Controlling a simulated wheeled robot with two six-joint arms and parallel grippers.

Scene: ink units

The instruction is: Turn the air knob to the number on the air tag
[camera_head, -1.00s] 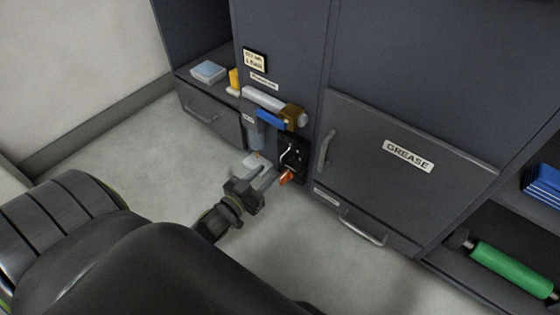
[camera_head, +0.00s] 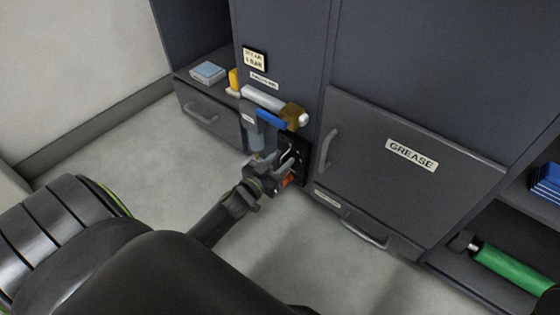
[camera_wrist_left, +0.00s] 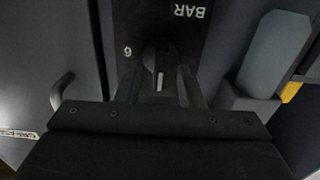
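The air knob (camera_wrist_left: 158,80) is dark with a pale pointer line and sits on a black dial panel (camera_wrist_left: 160,20). In the left wrist view the panel shows "BAR" and a "6", both upside down. My left gripper (camera_wrist_left: 158,88) is open, with one finger on each side of the knob and narrow gaps showing. In the head view my left gripper (camera_head: 277,165) is at the dial panel (camera_head: 296,143) and hides the knob. A white tag (camera_head: 254,59) is on the cabinet above; its small lettering is hard to read. My right gripper is out of view.
A silver cylinder (camera_head: 264,98) with a brass end and a blue bar (camera_head: 271,119) jut out above the panel. Floor in front is clear.

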